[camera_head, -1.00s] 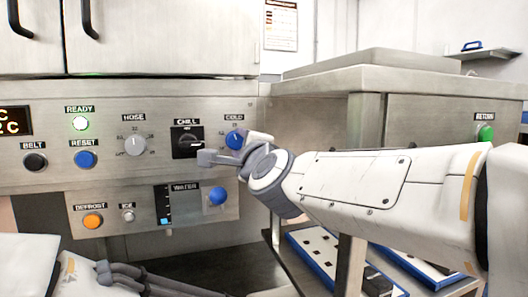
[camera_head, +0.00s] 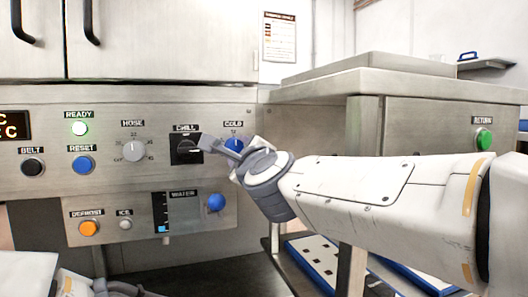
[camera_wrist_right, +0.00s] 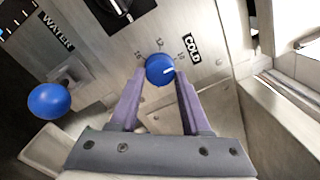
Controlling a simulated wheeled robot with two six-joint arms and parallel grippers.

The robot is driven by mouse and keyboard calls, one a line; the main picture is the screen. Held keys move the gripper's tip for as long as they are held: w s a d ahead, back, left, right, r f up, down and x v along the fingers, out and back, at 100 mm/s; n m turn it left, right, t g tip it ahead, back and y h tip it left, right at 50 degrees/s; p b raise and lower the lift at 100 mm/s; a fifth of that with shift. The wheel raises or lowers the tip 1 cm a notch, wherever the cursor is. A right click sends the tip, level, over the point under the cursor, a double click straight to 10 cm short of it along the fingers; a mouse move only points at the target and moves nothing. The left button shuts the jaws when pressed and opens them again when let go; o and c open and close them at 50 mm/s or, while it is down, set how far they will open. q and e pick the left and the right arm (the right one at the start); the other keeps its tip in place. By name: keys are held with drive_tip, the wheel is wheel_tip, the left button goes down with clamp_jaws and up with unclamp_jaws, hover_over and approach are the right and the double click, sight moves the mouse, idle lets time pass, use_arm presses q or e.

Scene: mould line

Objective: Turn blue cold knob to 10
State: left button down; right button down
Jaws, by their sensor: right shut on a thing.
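The blue cold knob (camera_head: 234,144) is on the steel panel below the COLD label, partly hidden by my right gripper (camera_head: 222,146). In the right wrist view the knob (camera_wrist_right: 160,69) sits between the two fingers of my right gripper (camera_wrist_right: 159,82), which is shut on it. Its white pointer slants to the right and slightly up, near the right-hand mark by the COLD label; the small digits are hard to read. My left gripper (camera_head: 102,288) shows only in part at the bottom left, away from the panel, and its opening is unclear.
The black chill switch (camera_head: 186,146) is close left of my right fingers. The blue water knob (camera_head: 216,202) is below. The hose knob (camera_head: 134,150) and the reset button (camera_head: 82,165) are farther left. A steel counter (camera_head: 420,82) stands behind my right arm.

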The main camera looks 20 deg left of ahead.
drive_tip(key=shift+c, duration=1.8)
unclamp_jaws()
drive_tip(key=p+v, duration=0.1)
drive_tip(key=v, duration=0.9)
drive_tip(key=shift+s+p, duration=0.2)
drive_tip(key=shift+p, duration=0.1)
drive_tip(key=shift+d, duration=0.15)
